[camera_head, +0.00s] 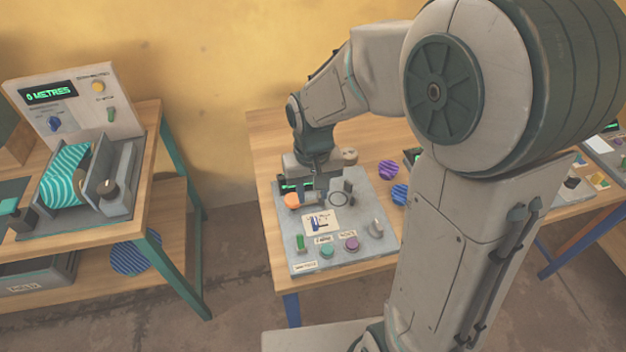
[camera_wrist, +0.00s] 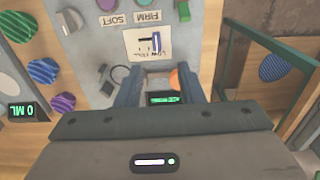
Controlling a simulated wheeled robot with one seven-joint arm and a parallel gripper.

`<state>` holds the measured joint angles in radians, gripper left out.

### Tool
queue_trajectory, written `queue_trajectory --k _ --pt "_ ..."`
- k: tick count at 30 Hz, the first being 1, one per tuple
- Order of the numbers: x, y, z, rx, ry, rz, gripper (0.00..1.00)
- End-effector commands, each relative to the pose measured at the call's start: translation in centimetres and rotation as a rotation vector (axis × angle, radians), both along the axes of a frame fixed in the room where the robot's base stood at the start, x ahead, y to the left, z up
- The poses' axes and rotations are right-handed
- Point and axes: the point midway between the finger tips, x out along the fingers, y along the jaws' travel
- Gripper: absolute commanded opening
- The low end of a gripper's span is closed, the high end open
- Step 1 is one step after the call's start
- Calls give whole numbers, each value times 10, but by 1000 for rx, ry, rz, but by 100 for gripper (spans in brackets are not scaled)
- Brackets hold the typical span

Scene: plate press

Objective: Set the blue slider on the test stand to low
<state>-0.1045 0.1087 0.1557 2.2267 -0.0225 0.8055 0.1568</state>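The test stand (camera_head: 283,250) is a grey panel on the middle wooden table; it also shows in the wrist view (camera_wrist: 90,75). Its blue slider (camera_head: 316,224) sits on a pale card near the panel's middle, with a dark slot and small lettering I cannot read surely. In the wrist view the blue slider (camera_wrist: 156,42) stands just beyond my fingers, right of the card's middle. My gripper (camera_wrist: 160,88) is open, its two dark blue fingers apart with no slider between them. In the head view my gripper (camera_head: 316,190) hangs over the back of the panel.
Around the slider are an orange knob (camera_head: 292,200), a green switch (camera_head: 300,242), a teal knob (camera_head: 327,251), a purple knob (camera_head: 351,243) and a grey lever (camera_head: 376,228). Striped discs (camera_head: 399,194) lie right of the panel. Another machine (camera_head: 75,100) stands on the left table.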

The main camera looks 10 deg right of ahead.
Motion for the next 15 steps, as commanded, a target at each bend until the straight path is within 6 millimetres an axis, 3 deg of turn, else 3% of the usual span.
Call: queue_trajectory --k 6,15 --pt "0 0 28 0 0 1 35" --pt "0 0 34 0 1 1 35"
